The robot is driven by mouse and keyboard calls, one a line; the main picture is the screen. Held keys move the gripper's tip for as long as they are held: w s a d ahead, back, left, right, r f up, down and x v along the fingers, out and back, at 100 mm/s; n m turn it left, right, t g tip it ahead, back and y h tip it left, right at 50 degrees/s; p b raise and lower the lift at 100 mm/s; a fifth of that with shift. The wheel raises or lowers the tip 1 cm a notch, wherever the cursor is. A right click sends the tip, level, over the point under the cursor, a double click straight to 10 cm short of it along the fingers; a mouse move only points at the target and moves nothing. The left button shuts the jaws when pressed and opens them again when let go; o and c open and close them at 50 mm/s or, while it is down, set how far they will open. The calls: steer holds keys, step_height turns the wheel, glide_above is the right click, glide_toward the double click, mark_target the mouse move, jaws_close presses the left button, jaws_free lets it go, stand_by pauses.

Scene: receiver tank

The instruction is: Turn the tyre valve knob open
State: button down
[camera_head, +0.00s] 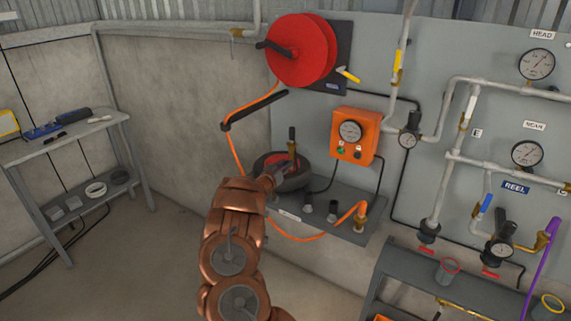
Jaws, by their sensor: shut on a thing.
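A small dark tyre (264,162) with a red centre sits on the grey shelf (318,208) against the wall panel. A brass fitting with an upright black top (292,133) stands at the tyre. My gripper (286,171) reaches over the tyre's front from below and is shut at the fitting's lower part, where the tyre valve knob appears to be. My fingers hide most of the knob, and its turn angle cannot be told.
An orange gauge box (354,135) stands right of the tyre. A red hose reel (298,50) hangs above, with its orange hose (233,150) running down left of the tyre. Pipes and gauges fill the right. A side table (75,134) stands left; the floor between is clear.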

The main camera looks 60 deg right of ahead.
steer(key=shift+f, duration=0.15)
steer(key=c, duration=0.9)
jaws_free()
steer(key=shift+o, duration=0.2)
steer(key=shift+a, duration=0.1)
steer(key=s+a, duration=0.1)
steer(key=a, duration=1)
steer(key=shift+a, duration=0.4)
